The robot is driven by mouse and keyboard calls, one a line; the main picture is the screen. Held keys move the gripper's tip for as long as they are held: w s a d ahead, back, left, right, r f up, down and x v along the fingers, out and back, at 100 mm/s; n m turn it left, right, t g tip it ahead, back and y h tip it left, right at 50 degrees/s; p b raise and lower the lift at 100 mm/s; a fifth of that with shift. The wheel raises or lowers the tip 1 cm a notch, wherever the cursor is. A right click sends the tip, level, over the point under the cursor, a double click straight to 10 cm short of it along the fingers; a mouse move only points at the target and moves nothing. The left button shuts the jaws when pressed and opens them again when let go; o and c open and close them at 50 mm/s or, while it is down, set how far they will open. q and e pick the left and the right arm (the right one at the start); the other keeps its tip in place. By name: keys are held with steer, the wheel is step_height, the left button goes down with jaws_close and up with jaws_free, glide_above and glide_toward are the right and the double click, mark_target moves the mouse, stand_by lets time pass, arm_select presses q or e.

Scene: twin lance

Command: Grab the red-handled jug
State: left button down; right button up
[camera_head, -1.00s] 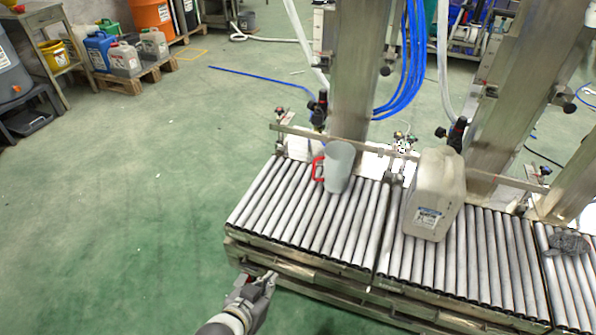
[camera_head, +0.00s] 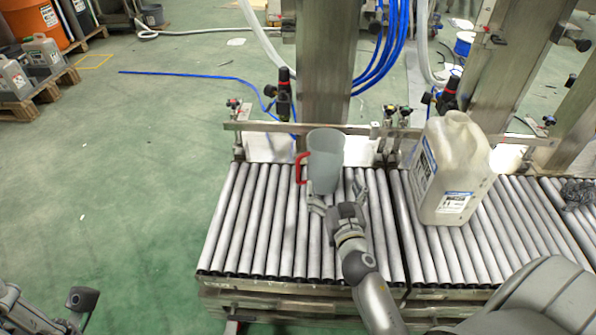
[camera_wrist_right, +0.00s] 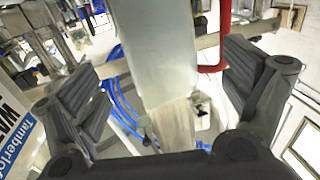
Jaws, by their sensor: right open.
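The jug (camera_head: 325,160), grey and translucent with a red handle (camera_head: 301,168) on its left side, stands upright on the roller conveyor (camera_head: 250,225). My right gripper (camera_head: 338,196) is open at the near side of the jug, low by its base. In the right wrist view the jug (camera_wrist_right: 160,55) shows between the two spread fingers (camera_wrist_right: 165,95), with the red handle to the right. I see no clear contact with the jug. My left gripper (camera_head: 50,310) is partly in view at the bottom left, away from the conveyor, and its opening is unclear.
A large pale canister (camera_head: 452,170) stands on the rollers right of the jug. A metal rail (camera_head: 390,131) and a steel post (camera_head: 325,60) stand behind the jug. The rollers left of the jug are clear.

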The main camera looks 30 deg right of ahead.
glide_toward(321, 146)
steer(key=x, duration=0.5)
steer(key=shift+d+f, duration=0.1)
steer(key=shift+f, duration=0.3)
steer(key=c, duration=1.4)
steer(key=shift+r, duration=0.1)
steer(key=c, duration=0.3)
steer(key=shift+r, duration=0.2)
